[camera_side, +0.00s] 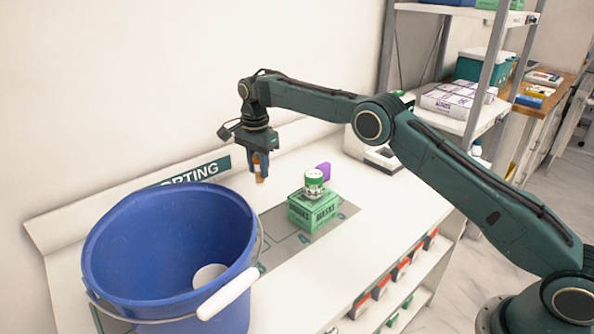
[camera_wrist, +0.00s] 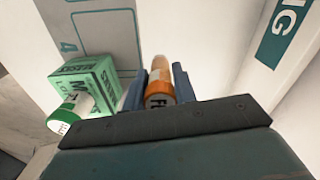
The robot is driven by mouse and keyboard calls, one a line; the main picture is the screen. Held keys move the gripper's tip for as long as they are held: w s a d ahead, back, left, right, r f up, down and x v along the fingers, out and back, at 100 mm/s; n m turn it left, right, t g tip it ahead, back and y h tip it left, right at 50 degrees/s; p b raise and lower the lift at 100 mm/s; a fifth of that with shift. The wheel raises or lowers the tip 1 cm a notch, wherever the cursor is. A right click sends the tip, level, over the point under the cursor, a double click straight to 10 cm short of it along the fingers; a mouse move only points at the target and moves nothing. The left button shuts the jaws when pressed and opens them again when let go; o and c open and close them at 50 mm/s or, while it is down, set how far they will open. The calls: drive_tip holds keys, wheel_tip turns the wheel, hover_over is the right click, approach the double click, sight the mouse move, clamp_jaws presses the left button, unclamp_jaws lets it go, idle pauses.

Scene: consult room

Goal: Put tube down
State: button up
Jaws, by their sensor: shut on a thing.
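An orange tube with a white, lettered end (camera_wrist: 160,90) is between the two blue-grey fingers of my gripper (camera_wrist: 157,88) in the wrist view. In the side view my gripper (camera_side: 258,166) points down and is shut on the tube (camera_side: 261,176), holding it above the white counter (camera_side: 385,200). The tube's lower end hangs clear of the counter. My gripper is behind and to the left of a green box, and to the right of a blue bucket.
A blue bucket (camera_side: 110,245) with a white handle stands at the front left. A shelf rack (camera_side: 470,120) rises at the right.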

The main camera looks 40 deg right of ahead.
sight(257, 155)
drive_tip(key=shift+f, duration=2.8)
drive_tip(key=shift+f, duration=0.2)
drive_tip(key=o, duration=0.9)
drive_tip(key=shift+o, duration=0.2)
drive_tip(key=shift+r, duration=0.15)
wheel_tip(257, 155, up, 11)
drive_tip(key=shift+f, duration=0.2)
drive_tip(key=shift+r, duration=0.7)
drive_tip(key=shift+r, duration=0.15)
